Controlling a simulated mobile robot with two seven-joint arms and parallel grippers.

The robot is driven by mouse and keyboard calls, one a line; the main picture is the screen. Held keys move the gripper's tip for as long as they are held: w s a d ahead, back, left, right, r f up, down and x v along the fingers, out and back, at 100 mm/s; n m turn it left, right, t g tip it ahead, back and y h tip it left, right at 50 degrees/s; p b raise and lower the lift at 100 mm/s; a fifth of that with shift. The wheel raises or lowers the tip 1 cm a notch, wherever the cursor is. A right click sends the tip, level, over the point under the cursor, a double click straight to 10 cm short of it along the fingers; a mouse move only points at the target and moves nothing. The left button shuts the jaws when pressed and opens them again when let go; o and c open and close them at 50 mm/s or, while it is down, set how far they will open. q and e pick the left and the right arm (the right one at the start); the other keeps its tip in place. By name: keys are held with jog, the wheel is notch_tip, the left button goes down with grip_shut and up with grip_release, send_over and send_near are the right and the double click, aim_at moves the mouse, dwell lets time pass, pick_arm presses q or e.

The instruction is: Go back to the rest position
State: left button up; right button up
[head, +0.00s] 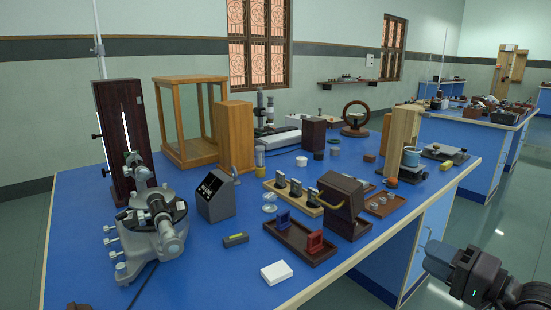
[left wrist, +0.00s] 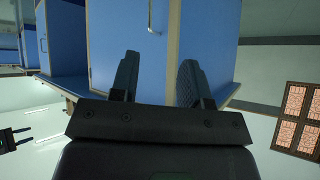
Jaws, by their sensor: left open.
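My right gripper (head: 428,243) shows at the lower right of the head view, off the bench's right edge and above the floor. Its fingers look apart with nothing between them. My left gripper (left wrist: 158,72) fills the middle of the left wrist view. Its two dark fingers are spread and the gap between them is empty, with blue cabinet fronts (left wrist: 205,45) beyond. The left gripper does not show clearly in the head view.
The blue bench (head: 205,268) carries a spectrometer (head: 150,235), a black box (head: 215,196), a brown tray (head: 290,236) with red and blue holders, a white block (head: 276,273) and a wooden case (head: 190,120). Open floor (head: 490,240) lies right of the bench.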

jog(key=s+d+f+n+t+h+p, duration=0.1)
jog(key=s+f+n+h+p, duration=0.4)
jog(key=n, duration=1.2)
jog(key=s+d+f+n+t+h+p, duration=0.15)
jog(key=s+f+n+h, duration=0.35)
jog(key=s+n, duration=0.9)
pick_arm(q)
notch_tip(320, 180, up, 9)
jog(key=t+p, duration=0.1)
jog(key=p, duration=0.4)
jog(key=shift+r+n, duration=0.15)
jog(key=shift+n, duration=0.25)
pick_arm(e)
jog(key=s+a+f+m+g, duration=0.2)
jog(key=s+f+m, duration=0.3)
jog(key=m, duration=0.6)
jog(key=s+a+f+m+g+h, duration=0.1)
jog(key=s+a+f+m+g, duration=0.2)
jog(key=s+m, duration=0.7)
notch_tip(320, 180, down, 2)
jog(key=shift+f+m+g, duration=0.15)
jog(key=shift+m+g, duration=0.2)
jog(key=shift+m, duration=0.85)
pick_arm(q)
jog(key=shift+w+a+r, duration=0.1)
jog(key=shift+w+r, duration=0.15)
jog(key=shift+w, duration=0.15)
pick_arm(e)
jog(key=shift+d, duration=0.1)
